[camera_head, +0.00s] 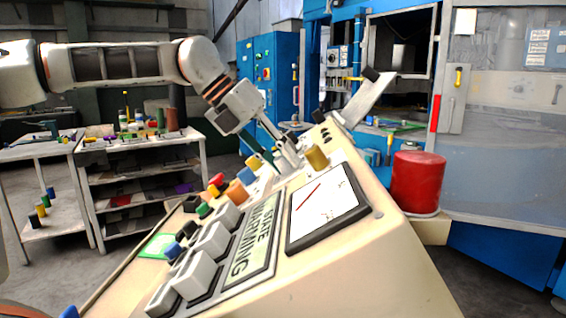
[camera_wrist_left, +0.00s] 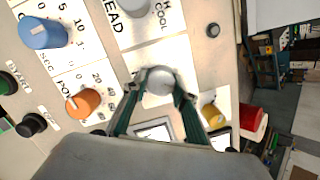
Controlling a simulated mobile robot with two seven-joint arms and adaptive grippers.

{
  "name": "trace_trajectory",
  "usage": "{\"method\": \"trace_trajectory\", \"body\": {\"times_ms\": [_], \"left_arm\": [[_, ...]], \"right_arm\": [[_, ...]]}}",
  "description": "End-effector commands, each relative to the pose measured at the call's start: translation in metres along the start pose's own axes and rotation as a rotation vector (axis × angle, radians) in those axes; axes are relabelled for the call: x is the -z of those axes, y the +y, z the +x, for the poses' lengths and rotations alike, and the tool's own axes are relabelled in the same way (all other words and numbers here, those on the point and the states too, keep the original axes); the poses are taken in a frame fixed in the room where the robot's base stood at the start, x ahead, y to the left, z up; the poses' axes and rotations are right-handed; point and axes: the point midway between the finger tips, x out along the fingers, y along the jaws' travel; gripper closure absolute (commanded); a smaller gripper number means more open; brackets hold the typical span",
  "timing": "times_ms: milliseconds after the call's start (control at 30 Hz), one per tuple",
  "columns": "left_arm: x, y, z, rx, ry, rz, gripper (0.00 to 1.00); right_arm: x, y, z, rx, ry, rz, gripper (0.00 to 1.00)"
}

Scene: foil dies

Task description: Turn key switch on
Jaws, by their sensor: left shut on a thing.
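The sloped beige control panel (camera_head: 330,255) fills the lower middle of the head view. My left gripper (camera_head: 278,165) reaches down to its upper part. In the left wrist view the two green-edged fingers of my left gripper (camera_wrist_left: 158,98) are closed around a round silver knob (camera_wrist_left: 158,80), which looks like the key switch. The fingers are on both sides of it. Its key slot and turn angle cannot be made out. In the head view the knob is hidden by the gripper. My right gripper does not show.
Close to the gripper are an orange knob (camera_wrist_left: 82,102), a blue knob (camera_wrist_left: 42,32) and a yellow knob (camera_head: 317,157). White rocker switches (camera_head: 195,275) and a meter (camera_head: 322,205) lie lower on the panel. A red cylinder (camera_head: 418,182) stands at the right. Shelves (camera_head: 140,170) stand at the left.

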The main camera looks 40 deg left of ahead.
Motion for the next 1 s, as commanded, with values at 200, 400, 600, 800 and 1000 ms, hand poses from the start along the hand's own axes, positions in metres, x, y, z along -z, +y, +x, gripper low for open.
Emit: {"method": "trace_trajectory", "body": {"times_ms": [200,400,600,800,1000], "left_arm": [[0.0004,0.0005,0.0005,0.005,0.002,0.033,0.95],[0.0004,0.0002,-0.0001,0.006,0.001,0.038,0.95],[0.0003,0.0002,-0.0001,0.006,0.001,0.038,0.95],[0.0002,0.0002,-0.0001,0.006,0.001,0.037,0.57],[0.0000,0.0001,-0.0006,0.006,0.000,0.037,0.57]], "right_arm": [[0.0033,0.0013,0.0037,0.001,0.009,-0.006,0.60],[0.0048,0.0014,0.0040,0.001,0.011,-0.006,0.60],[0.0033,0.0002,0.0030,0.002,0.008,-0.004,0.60],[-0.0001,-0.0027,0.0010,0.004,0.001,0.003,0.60],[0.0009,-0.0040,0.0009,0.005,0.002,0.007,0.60]]}}
